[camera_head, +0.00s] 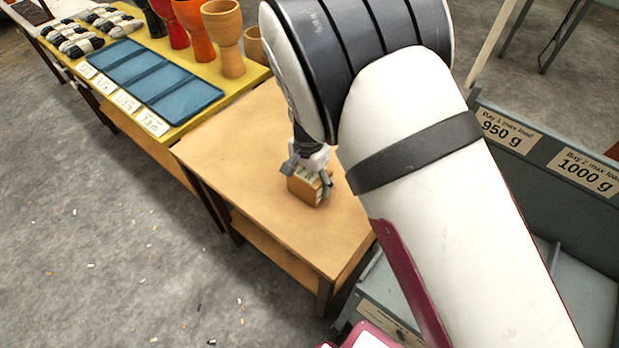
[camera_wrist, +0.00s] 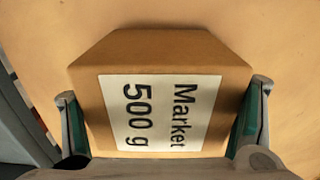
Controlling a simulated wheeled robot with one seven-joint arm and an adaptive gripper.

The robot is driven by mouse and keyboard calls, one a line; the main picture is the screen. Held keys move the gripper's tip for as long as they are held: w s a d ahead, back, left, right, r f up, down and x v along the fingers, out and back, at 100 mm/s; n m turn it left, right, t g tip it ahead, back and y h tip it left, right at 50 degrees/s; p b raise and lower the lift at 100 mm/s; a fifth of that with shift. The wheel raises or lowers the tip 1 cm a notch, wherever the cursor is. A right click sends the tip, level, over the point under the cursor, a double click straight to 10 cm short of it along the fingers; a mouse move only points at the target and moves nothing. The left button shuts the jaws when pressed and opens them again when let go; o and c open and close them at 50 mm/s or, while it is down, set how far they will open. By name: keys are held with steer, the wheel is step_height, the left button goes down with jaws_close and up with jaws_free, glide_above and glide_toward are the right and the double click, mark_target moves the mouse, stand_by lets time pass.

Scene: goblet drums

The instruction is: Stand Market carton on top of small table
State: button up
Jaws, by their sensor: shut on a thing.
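The Market carton (camera_wrist: 178,48) is a brown box with a white label reading "Market 500 g" in the wrist view. In the head view the carton (camera_head: 304,190) is at the small table (camera_head: 240,165), near its right side. My gripper (camera_head: 308,172) is above the carton with its fingers down at the box. In the wrist view my gripper (camera_wrist: 165,118) has one finger on each side of the carton, shut on it. Whether the carton's underside touches the tabletop is hard to tell. My arm hides the table's far right part.
A yellow table (camera_head: 185,75) with a blue four-part tray (camera_head: 150,82), goblet drums (camera_head: 222,35) and dark and white bundles (camera_head: 75,38) adjoins at the upper left. Grey-green bays (camera_head: 560,155) labelled 950 g and 1000 g stand at the right. The small table's left part is clear.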

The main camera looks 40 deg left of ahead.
steer(key=shift+f, duration=0.1)
steer(key=o, duration=1.9)
step_height(320, 180, up, 12)
steer(key=shift+r, duration=0.1)
